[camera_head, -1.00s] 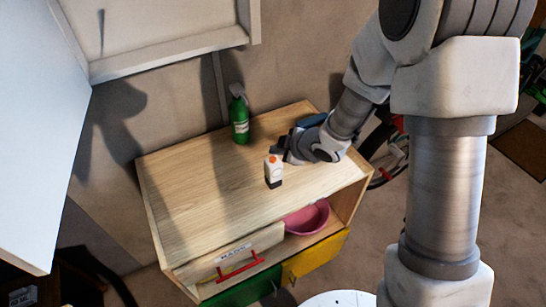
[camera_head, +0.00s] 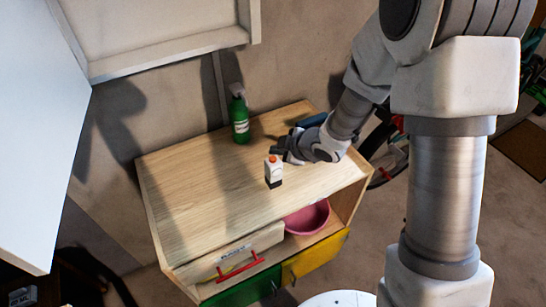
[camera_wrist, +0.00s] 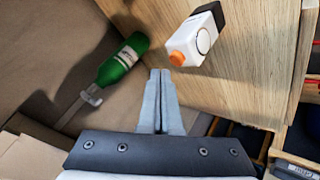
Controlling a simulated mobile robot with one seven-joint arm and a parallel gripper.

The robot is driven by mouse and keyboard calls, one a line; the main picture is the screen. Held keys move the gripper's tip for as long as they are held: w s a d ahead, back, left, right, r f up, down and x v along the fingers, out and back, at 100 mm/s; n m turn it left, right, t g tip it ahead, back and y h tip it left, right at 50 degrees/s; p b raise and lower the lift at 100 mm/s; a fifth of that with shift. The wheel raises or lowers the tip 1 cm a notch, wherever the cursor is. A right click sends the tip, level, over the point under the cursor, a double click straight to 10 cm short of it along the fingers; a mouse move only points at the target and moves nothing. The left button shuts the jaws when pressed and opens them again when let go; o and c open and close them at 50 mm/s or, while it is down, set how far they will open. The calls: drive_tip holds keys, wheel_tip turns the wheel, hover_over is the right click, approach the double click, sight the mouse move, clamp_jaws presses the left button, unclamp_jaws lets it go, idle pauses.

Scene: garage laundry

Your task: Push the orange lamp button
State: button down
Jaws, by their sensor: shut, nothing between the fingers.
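The lamp is a small white block with a black base and an orange button on top. The orange button (camera_head: 273,158) shows in the head view, on the white lamp (camera_head: 274,171) standing upright on the wooden cabinet top. In the wrist view the orange button (camera_wrist: 177,58) is just beyond and slightly right of my fingertips, with the white lamp body (camera_wrist: 197,38) behind it. My gripper (camera_head: 284,150) is just right of and behind the lamp, above the cabinet top. In the wrist view my gripper (camera_wrist: 159,74) has its two fingers together and empty. It appears apart from the button.
A green spray bottle (camera_head: 240,118) stands at the back of the cabinet top (camera_head: 200,190); it also shows in the wrist view (camera_wrist: 122,62). A blue object (camera_head: 312,120) lies behind my gripper. A pink bowl (camera_head: 308,217) sits on the shelf below. The left top is clear.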

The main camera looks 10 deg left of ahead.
drive_tip(key=shift+f+b, duration=0.35)
drive_tip(key=shift+f, duration=0.1)
drive_tip(key=shift+f+b, duration=0.45)
idle(0.4)
drive_tip(key=shift+r, duration=0.2)
drive_tip(key=shift+r+p, duration=0.75)
wheel_tip(320, 180, up, 6)
drive_tip(key=p, duration=0.5)
idle(0.4)
